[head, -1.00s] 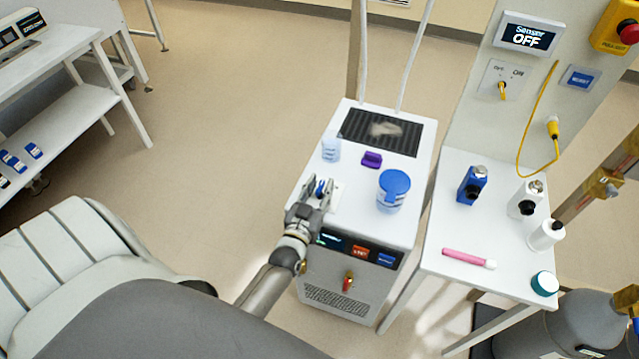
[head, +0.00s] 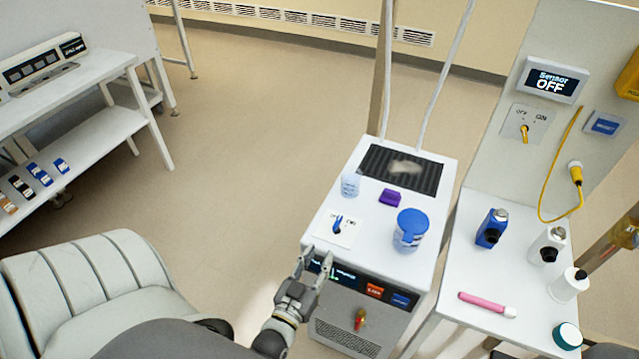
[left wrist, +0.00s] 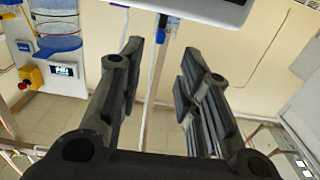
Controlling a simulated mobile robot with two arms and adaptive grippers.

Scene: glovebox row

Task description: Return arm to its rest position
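My left gripper (head: 316,262) is in the head view, in front of the near edge of the white cabinet (head: 430,193). Its fingers are apart and empty. In the left wrist view the two dark fingers (left wrist: 157,85) stand wide apart with nothing between them. A small blue knob (head: 337,224) on a white switch plate sits on the cabinet top, just beyond the fingertips and clear of them. My right gripper is in neither view.
On the cabinet top are a clear cup (head: 350,185), a purple block (head: 390,198) and a blue-lidded jar (head: 410,229). The side table (head: 475,270) at right holds bottles and a pink tube (head: 487,304). A sensor display (head: 552,80) reads OFF. Open floor lies left of the cabinet.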

